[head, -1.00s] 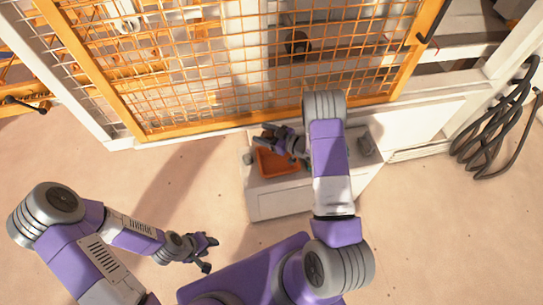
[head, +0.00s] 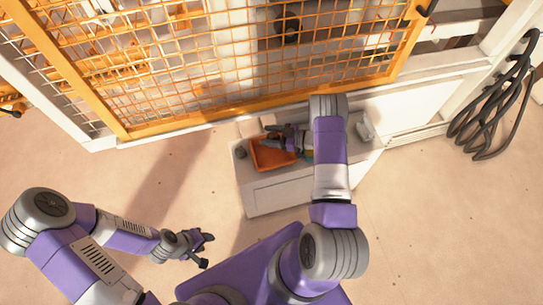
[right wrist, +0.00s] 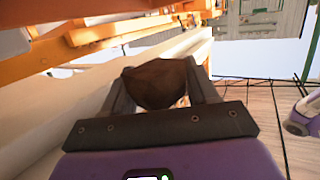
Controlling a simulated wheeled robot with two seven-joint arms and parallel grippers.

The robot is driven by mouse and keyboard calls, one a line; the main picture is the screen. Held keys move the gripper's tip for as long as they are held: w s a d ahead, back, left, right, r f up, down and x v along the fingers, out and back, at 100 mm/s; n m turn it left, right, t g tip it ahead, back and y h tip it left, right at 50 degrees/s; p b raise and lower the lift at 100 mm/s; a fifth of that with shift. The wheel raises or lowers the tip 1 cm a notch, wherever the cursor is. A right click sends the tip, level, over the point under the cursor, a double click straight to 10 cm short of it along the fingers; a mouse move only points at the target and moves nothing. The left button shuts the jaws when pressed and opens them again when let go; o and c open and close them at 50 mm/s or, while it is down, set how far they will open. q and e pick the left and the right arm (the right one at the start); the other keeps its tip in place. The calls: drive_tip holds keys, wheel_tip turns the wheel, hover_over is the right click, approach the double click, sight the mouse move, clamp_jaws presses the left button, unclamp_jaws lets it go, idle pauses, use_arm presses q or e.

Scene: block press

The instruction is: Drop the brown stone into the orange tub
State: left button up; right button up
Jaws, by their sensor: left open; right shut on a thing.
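The orange tub (head: 262,164) sits on a white cabinet top in the head view. My right gripper (head: 270,138) is over the tub's back part, reaching in from the right. In the right wrist view, the brown stone (right wrist: 157,84) is held between the two fingers of my right gripper (right wrist: 160,88). In the head view I cannot make out the stone. My left gripper (head: 208,249) is open and empty, low over the floor at the lower left, well away from the tub.
The white cabinet (head: 285,193) stands against a machine with an orange mesh guard (head: 200,70). A small dark lump (head: 241,153) lies left of the tub. A pale grey object (head: 364,128) lies at the cabinet's right end. Black cable coils (head: 490,105) hang at the right.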

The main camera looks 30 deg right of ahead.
drive_tip(key=shift+f, duration=0.25)
drive_tip(key=o, duration=1.2)
drive_tip(key=shift+d, duration=0.1)
drive_tip(key=p+v, duration=0.1)
drive_tip(key=v, duration=0.6)
drive_tip(key=shift+s+r, duration=0.15)
drive_tip(key=shift+d, duration=0.1)
